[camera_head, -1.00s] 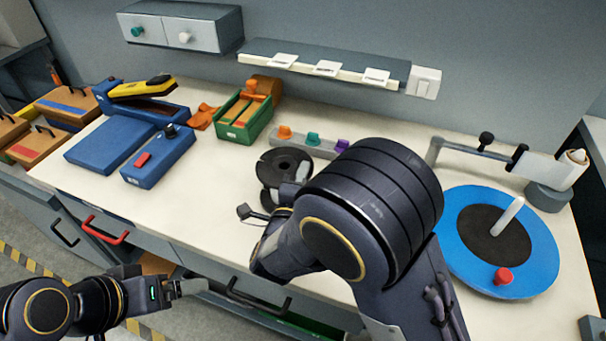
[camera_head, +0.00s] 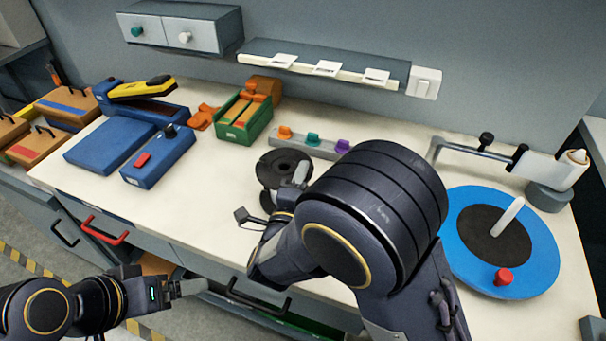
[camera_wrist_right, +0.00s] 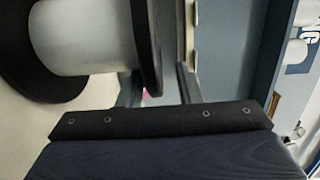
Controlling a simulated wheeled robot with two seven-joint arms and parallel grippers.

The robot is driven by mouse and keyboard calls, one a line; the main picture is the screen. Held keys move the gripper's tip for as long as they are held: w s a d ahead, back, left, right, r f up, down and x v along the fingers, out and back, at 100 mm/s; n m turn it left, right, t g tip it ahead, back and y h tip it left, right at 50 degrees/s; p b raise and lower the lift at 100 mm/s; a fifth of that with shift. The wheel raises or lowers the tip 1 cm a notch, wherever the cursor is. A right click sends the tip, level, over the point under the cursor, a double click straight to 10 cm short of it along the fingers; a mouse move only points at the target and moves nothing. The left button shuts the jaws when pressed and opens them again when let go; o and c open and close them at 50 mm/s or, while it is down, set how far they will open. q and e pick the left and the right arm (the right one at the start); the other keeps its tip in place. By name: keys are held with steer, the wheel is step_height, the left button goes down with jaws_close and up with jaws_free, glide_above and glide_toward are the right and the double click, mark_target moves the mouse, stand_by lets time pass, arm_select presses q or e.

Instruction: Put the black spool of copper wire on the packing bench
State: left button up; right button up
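The black spool (camera_head: 283,165) stands on the pale bench top, just left of my right arm. In the right wrist view it is close, with black flanges (camera_wrist_right: 147,45) and a pale core; no copper colour shows. My right gripper (camera_head: 299,175) is at the spool's near right side, partly hidden by my arm. In the right wrist view its fingers (camera_wrist_right: 160,88) are apart, with the near flange's edge between them and a gap on the right. My left gripper (camera_head: 187,288) is low at the left, in front of the drawers, away from the spool; its finger opening is unclear.
A grey block with coloured knobs (camera_head: 312,142) stands just behind the spool. A green box (camera_head: 243,120) and blue boxes (camera_head: 158,155) are left. A blue disc with a peg (camera_head: 530,250) is right. The bench front left of the spool is clear.

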steer(key=b+v, duration=0.1)
steer(key=v, duration=1)
steer(key=shift+b, duration=0.3)
